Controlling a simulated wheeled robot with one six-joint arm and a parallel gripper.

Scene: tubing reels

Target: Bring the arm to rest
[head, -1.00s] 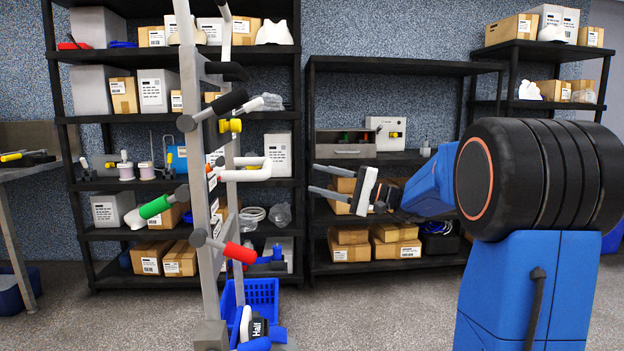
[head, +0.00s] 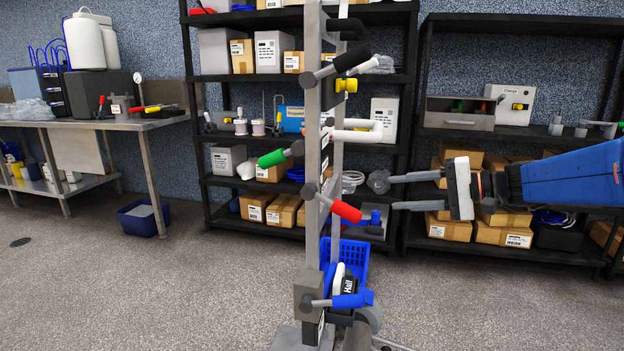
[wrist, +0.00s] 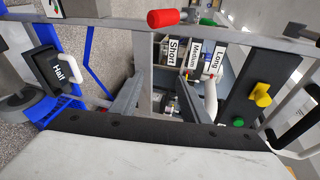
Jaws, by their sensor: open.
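My gripper (head: 398,192) is at the right in the head view, with its two grey fingers pointing left and apart. It is open with nothing between the fingers. The fingertips are to the right of an upright metal reel stand (head: 312,130), which carries arms with black, green, red and blue grips. A red grip (head: 346,211) is at its lower middle and also shows at the top of the wrist view (wrist: 163,18). In the wrist view, tags reading Short, Medium and Long (wrist: 193,53) lie beyond the fingers. Whether the gripper touches the stand cannot be told.
A black label reading Half (head: 348,286) and a blue basket (head: 352,262) are low at the stand. Black shelves (head: 230,76) with boxes stand behind. A steel table (head: 110,125) is at the left, above a blue bin (head: 140,217).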

